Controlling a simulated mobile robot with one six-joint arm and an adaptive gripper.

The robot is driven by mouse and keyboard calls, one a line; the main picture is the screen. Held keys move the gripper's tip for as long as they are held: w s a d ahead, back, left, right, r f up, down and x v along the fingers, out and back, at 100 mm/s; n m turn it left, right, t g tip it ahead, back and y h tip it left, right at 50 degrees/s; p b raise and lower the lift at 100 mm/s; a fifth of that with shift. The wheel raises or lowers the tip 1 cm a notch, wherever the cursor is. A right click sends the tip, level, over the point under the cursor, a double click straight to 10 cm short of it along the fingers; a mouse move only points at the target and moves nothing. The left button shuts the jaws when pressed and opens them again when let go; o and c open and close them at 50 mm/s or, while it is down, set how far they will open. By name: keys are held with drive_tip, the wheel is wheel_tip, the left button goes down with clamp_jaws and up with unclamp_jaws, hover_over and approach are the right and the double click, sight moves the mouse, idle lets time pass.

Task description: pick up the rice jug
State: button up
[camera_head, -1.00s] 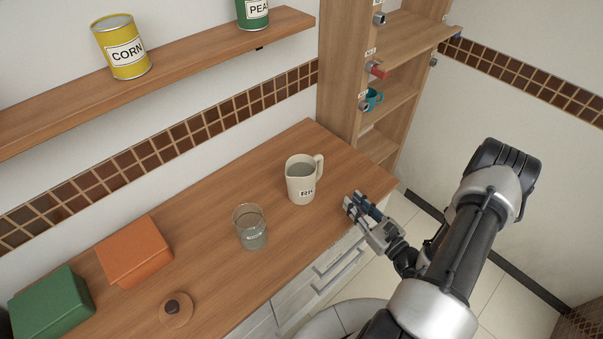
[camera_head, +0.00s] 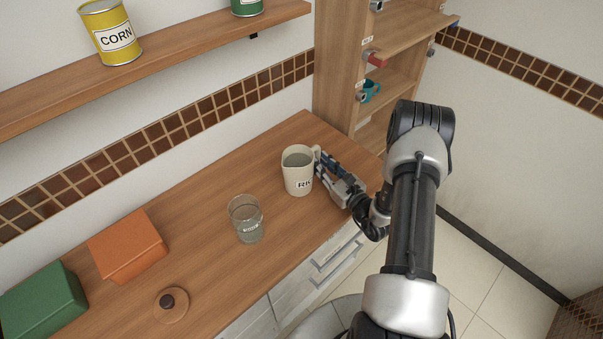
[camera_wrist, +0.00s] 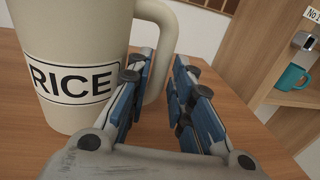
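The rice jug (camera_head: 297,172) is a cream jug with a handle, standing upright on the wooden counter (camera_head: 205,215). In the wrist view the jug (camera_wrist: 75,45) fills the left side, with its RICE label facing me. Its handle (camera_wrist: 172,25) points right, ahead of my fingers. My gripper (camera_head: 327,165) is at the jug's right side, by the handle. In the wrist view my gripper (camera_wrist: 160,75) is open, with a gap between its two blue-padded fingers. The handle's lower part stands at the left finger's tip; I cannot tell whether they touch.
A glass jar (camera_head: 246,220) stands left of the jug. A shelf unit with a teal mug (camera_head: 370,91) stands behind right. A wall shelf holds a corn can (camera_head: 110,33).

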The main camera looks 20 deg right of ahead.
drive_tip(key=w, duration=0.2)
drive_tip(key=shift+w+a+f, duration=0.1)
drive_tip(key=shift+w+a, duration=0.2)
drive_tip(key=shift+c, duration=0.5)
clamp_jaws()
